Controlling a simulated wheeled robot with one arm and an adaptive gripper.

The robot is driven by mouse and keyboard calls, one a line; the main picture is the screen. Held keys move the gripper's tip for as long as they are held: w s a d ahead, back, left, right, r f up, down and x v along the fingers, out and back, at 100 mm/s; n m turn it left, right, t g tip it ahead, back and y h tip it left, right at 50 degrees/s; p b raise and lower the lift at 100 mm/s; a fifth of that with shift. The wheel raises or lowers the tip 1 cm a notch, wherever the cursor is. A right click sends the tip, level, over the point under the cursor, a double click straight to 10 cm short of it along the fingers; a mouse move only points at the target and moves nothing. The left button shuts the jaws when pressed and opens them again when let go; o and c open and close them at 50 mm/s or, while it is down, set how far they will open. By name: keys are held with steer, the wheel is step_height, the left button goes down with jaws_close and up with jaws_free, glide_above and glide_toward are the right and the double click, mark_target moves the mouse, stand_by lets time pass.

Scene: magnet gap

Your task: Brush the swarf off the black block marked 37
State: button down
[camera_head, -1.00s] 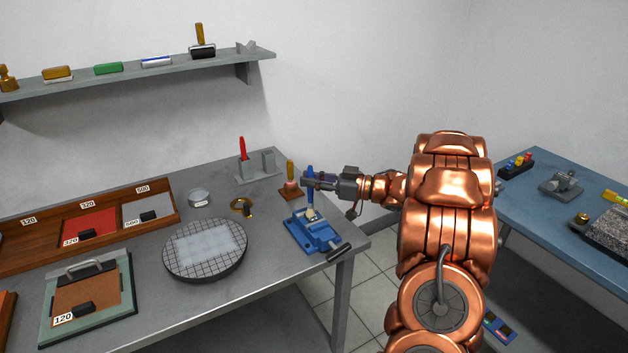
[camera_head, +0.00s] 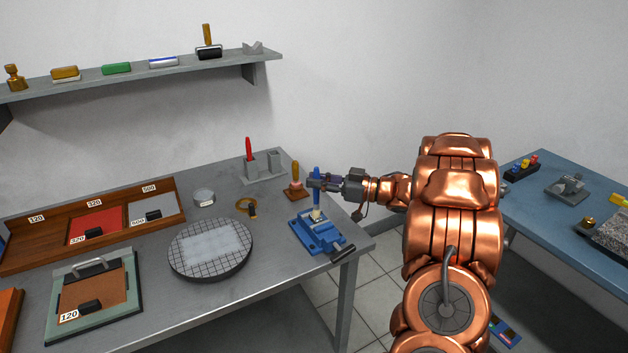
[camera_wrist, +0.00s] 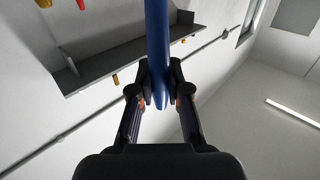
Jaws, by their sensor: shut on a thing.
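My gripper (camera_head: 317,184) is shut on the blue handle of a brush (camera_head: 316,172), held upright with its pale bristles down. In the wrist view the blue handle (camera_wrist: 158,60) runs between the closed fingers (camera_wrist: 160,92). The bristles are over the jaws of a blue vise (camera_head: 313,236) near the table's right end; I cannot tell whether they touch anything.
A grey holder with a red-handled tool (camera_head: 249,150) stands at the back. A round gridded plate (camera_head: 240,262) lies left of the vise. A shelf (camera_head: 140,75) is on the wall; a blue table (camera_head: 535,205) stands right.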

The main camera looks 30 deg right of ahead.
steer(key=shift+s+d, duration=0.15)
steer(key=shift+s, duration=0.2)
steer(key=shift+w, duration=0.15)
steer(key=shift+p+x, duration=0.3)
steer(key=shift+x, duration=0.7)
steer(key=shift+w+d, duration=0.1)
steer(key=shift+d, duration=0.1)
steer(key=shift+s+d, duration=0.2)
steer(key=shift+s, duration=0.3)
steer(key=shift+s+d, duration=0.2)
steer(key=shift+s, duration=0.3)
steer(key=shift+w, duration=0.15)
steer(key=shift+w+a, duration=0.2)
steer(key=shift+w, duration=0.2)
steer(key=shift+r, duration=0.1)
